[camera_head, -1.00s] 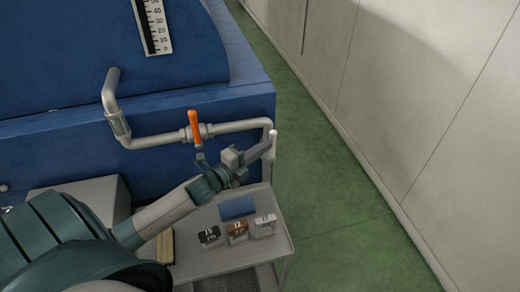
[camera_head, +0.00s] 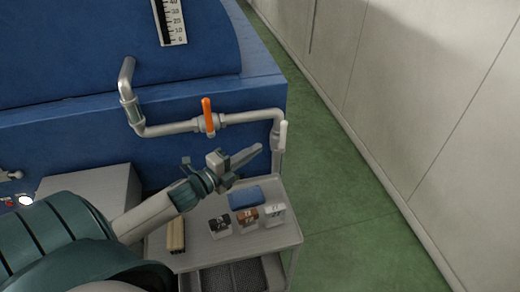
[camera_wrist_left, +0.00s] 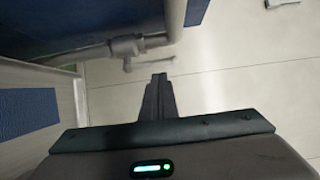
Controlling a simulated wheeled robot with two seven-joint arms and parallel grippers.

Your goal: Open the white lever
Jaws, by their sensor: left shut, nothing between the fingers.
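The white lever (camera_head: 283,135) stands roughly upright at the right-hand end of the grey pipe (camera_head: 250,117), by the corner of the blue machine, in the head view. My left gripper (camera_head: 259,148) is shut and empty, its fingertips pointing at the lever from the left and appearing a short way from it. In the left wrist view, the shut fingers (camera_wrist_left: 159,78) point at a grey pipe fitting (camera_wrist_left: 125,46). I cannot tell the white lever clearly there. My right gripper is not in view.
An orange lever (camera_head: 207,113) stands on the same pipe, further left. Below is a grey cart (camera_head: 256,241) with a blue block (camera_head: 246,197) and several small labelled boxes. The green floor (camera_head: 335,170) to the right is clear, up to the pale wall (camera_head: 450,110).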

